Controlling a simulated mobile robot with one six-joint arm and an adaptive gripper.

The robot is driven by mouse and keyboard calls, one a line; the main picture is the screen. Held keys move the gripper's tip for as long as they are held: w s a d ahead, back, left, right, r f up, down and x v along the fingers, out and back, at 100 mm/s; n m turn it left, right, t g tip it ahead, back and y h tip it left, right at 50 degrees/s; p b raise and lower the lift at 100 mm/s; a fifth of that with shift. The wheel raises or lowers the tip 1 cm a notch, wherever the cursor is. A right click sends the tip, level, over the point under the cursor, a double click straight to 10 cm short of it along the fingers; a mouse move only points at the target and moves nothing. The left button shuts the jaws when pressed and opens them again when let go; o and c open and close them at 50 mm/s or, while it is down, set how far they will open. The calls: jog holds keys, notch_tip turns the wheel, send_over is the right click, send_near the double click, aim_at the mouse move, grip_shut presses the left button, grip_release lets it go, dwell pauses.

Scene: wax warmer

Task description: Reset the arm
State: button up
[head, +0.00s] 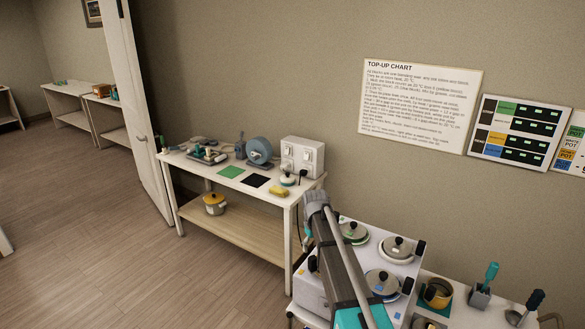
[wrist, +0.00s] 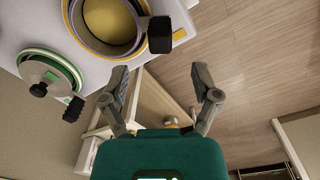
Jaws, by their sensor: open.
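My gripper (wrist: 160,88) is open and empty in the wrist view, its two grey fingers spread apart with nothing between them. Beyond the fingers are wooden floor and part of a white table with a lower shelf. In the head view my arm rises from the bottom centre in front of the white wax warmer (head: 310,290); the gripper's fingers cannot be made out there. In the wrist view an open pot with a yellow inside (wrist: 108,22) and a lidded pot with a green rim (wrist: 50,72) lie at the upper left, apart from the fingers.
Lidded pots (head: 397,249) stand on the warmer. A yellow pot (head: 437,293) and teal-handled tool (head: 490,274) are at the right. Floor at left is clear.

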jog(key=s+d+f+m+b, duration=0.1)
jog(key=s+d+f+b, duration=0.1)
jog(key=s, duration=0.6)
jog(key=s+d+f+m+b, duration=0.2)
jog(key=s+f+b, duration=0.2)
jog(key=s, duration=0.4)
jog(key=s+d+f+m+b, duration=0.2)
jog(key=s+f+b, duration=0.1)
jog(key=s, duration=0.6)
jog(key=shift+f, duration=0.25)
